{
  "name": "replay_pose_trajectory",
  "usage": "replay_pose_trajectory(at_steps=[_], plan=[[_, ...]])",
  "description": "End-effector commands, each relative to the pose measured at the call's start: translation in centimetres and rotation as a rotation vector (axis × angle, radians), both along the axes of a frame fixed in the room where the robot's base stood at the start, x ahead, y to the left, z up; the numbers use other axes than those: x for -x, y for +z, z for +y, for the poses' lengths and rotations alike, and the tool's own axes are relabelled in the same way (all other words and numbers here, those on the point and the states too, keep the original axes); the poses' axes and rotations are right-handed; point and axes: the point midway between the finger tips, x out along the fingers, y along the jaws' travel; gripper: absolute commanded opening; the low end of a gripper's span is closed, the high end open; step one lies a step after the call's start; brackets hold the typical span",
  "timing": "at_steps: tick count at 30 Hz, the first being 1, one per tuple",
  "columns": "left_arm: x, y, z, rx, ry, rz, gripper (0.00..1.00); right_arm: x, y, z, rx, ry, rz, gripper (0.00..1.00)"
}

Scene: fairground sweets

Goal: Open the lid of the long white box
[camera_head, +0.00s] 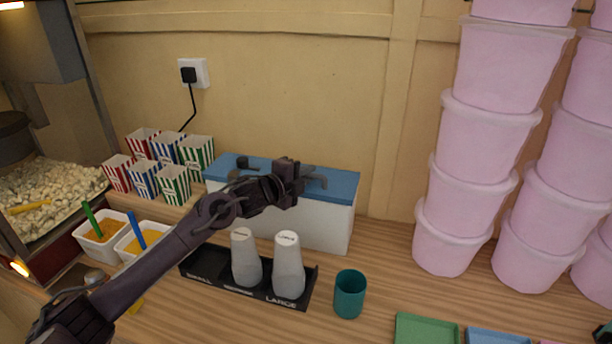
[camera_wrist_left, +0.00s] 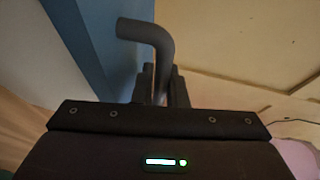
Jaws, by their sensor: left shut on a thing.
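The long white box (camera_head: 325,227) stands on the wooden counter against the wall. Its blue lid (camera_head: 341,186) lies flat on top, with no gap that I can make out.
A black cup holder (camera_head: 222,285) with two grey-white cups is in front of the box, below my left arm. A teal cup (camera_head: 349,294) stands right of it. Striped popcorn boxes (camera_head: 173,184) are left of the box. Tall stacks of pink tubs (camera_head: 480,135) stand at right.

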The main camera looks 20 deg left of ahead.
Motion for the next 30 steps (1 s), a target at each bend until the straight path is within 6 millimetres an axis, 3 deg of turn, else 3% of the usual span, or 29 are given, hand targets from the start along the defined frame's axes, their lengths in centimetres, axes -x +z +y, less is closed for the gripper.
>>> replay_pose_trajectory(at_steps=[14,22,30], plan=[[-1.0,2.1,0.0,0.004,0.002,-0.009,0.00,0.0,0.0,0.1,-0.001,0.000,0.000,0.21],[-2.6,4.8,0.0,0.004,0.002,0.127,0.00,0.0,3.6,0.4,-0.005,0.000,0.000,0.21],[-3.9,5.3,0.0,0.005,0.002,0.286,0.00,0.0,6.5,0.4,-0.005,0.000,-0.001,0.21]])
